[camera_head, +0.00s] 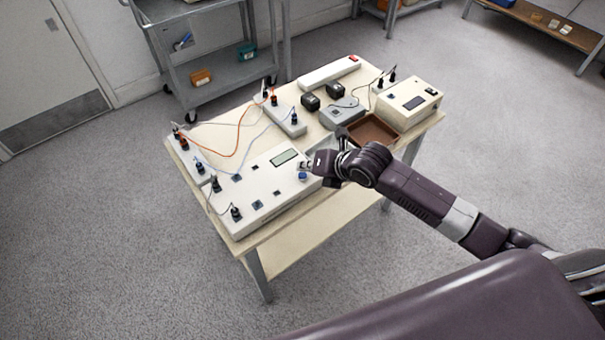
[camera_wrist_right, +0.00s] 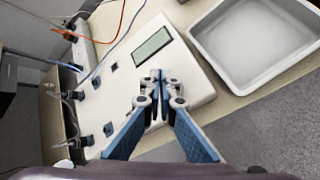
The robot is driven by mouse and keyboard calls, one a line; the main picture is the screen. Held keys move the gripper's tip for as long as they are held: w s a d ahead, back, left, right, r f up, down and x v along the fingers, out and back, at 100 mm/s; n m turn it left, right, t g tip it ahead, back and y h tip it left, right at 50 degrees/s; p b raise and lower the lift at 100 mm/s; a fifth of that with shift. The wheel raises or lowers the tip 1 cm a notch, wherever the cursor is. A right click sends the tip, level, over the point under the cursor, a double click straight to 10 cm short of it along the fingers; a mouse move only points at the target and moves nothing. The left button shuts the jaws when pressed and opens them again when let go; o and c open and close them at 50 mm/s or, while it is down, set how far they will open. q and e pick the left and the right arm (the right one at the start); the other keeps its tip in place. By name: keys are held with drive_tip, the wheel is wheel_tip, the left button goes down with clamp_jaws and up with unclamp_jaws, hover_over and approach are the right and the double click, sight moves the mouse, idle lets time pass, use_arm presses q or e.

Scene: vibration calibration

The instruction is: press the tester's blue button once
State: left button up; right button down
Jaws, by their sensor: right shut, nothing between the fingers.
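The tester (camera_head: 262,195) is a wide white box with a dark display (camera_head: 284,157), standing on the near side of the table. Its blue button (camera_head: 303,176) shows at the right end of the top, below the display. My right gripper (camera_head: 305,166) is right by the button, its fingertips just above or beside it; I cannot tell whether they touch. In the wrist view the tester (camera_wrist_right: 191,80) lies under the shut, empty fingers (camera_wrist_right: 158,84), and the button is not clearly visible, probably behind the fingertips. My left gripper is not in view.
A brown tray (camera_head: 398,139), a white instrument (camera_head: 410,98) and a power strip (camera_head: 330,73) stand farther back. Orange and white cables (camera_head: 237,138) run over the table's left side. A grey cart (camera_head: 222,72) stands behind.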

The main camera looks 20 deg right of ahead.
sight(305, 176)
drive_tip(key=shift+f, duration=0.15)
idle(0.7)
drive_tip(key=shift+f, duration=0.3)
drive_tip(key=shift+f+b, duration=0.3)
drive_tip(key=shift+f, duration=0.15)
idle(0.7)
drive_tip(key=shift+s, duration=0.1)
drive_tip(key=shift+r+p, duration=0.85)
wheel_tip(305, 176, up, 5)
drive_tip(key=p, duration=0.5)
drive_tip(key=shift+r, duration=0.1)
